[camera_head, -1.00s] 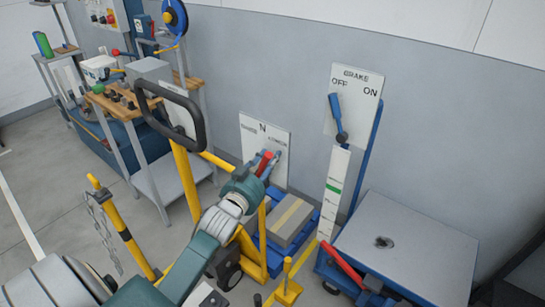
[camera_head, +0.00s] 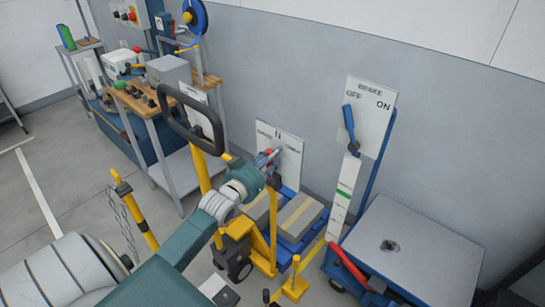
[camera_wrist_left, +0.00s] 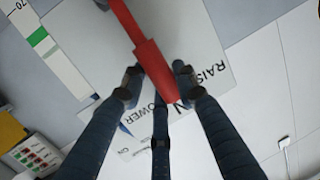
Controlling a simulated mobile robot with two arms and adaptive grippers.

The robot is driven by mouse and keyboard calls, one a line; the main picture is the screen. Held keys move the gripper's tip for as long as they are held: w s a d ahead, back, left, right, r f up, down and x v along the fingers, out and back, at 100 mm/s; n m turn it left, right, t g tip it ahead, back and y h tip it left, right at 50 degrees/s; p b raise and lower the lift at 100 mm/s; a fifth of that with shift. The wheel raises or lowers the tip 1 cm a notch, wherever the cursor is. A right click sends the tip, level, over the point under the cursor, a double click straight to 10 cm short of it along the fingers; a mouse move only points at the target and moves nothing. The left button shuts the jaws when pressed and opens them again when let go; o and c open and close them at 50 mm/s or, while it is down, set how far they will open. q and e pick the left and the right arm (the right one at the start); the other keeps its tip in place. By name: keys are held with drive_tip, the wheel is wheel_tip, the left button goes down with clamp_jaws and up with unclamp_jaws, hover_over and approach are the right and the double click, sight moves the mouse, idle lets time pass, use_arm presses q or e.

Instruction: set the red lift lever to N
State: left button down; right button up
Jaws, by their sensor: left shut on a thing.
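The red lift lever (camera_wrist_left: 152,62) is in the left wrist view, coming down from the top edge to between my fingers. My left gripper (camera_wrist_left: 158,82) is shut on its end. In the head view my left gripper (camera_head: 268,163) is at the white lever board (camera_head: 292,151), with a little red of the lever showing above it. The board's RAISE, LOWER and N lettering (camera_wrist_left: 126,129) shows partly in the left wrist view; fingers and lever cover some of it. I cannot tell exactly which mark the lever points at. My right gripper is not in view.
A yellow pallet truck with a black loop handle (camera_head: 190,118) stands left of my gripper. Boxes on a blue pallet (camera_head: 298,215) lie below. A brake board with a blue lever (camera_head: 349,124) and a grey-topped cart (camera_head: 410,245) are to the right.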

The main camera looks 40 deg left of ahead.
use_arm(q)
drive_tip(key=c, duration=1.3)
unclamp_jaws()
drive_tip(key=shift+a, duration=0.1)
drive_tip(key=shift+c, duration=0.2)
drive_tip(key=s+d+r, duration=0.1)
drive_tip(key=s, duration=1)
drive_tip(key=shift+s+d+r, duration=0.2)
drive_tip(key=shift+s+r, duration=0.1)
drive_tip(key=shift+s, duration=0.1)
